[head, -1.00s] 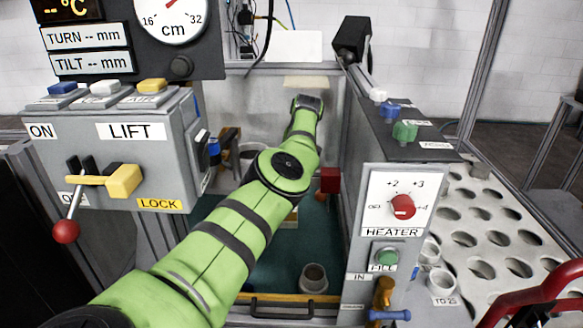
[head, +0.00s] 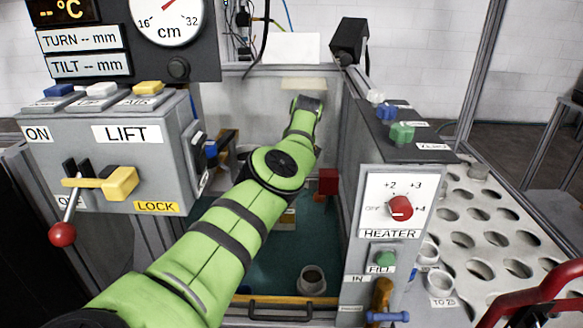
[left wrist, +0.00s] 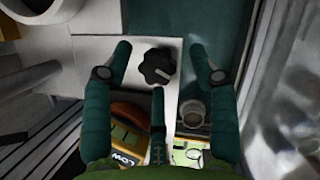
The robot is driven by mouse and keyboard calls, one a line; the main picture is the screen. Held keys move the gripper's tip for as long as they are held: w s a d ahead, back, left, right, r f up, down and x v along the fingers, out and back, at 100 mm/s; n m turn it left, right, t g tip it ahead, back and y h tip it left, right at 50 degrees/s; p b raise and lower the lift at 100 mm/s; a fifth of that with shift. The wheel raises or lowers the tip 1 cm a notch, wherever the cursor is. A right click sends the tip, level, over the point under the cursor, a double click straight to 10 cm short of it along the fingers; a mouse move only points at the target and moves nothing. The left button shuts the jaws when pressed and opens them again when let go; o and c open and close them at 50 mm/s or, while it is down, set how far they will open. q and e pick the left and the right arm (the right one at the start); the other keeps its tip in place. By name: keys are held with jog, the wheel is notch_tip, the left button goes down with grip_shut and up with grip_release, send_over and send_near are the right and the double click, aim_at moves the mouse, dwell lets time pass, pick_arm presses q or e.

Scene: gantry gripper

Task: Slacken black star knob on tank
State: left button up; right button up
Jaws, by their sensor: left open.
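The black star knob (left wrist: 157,66) shows in the left wrist view with a pale pointer mark. It sits on a light grey plate (left wrist: 100,52), seen from above. My left gripper (left wrist: 163,62) is open, its dark green fingers spread on either side of the knob and one finger below it in the picture. I see no clear contact with the knob. In the head view my green left arm (head: 238,215) reaches into the bay; its fingers and the knob are hidden there. My right gripper is not in view.
The lift box (head: 110,150) with a red-tipped lever stands left of the arm. The heater panel (head: 392,205) stands right. A red block (head: 328,181) and a small cup (head: 312,280) are in the bay. A ring-shaped cup (left wrist: 192,113) lies close to the fingers.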

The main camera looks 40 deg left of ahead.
pick_arm(q)
jog(key=shift+f, duration=0.1)
jog(key=shift+s, duration=0.1)
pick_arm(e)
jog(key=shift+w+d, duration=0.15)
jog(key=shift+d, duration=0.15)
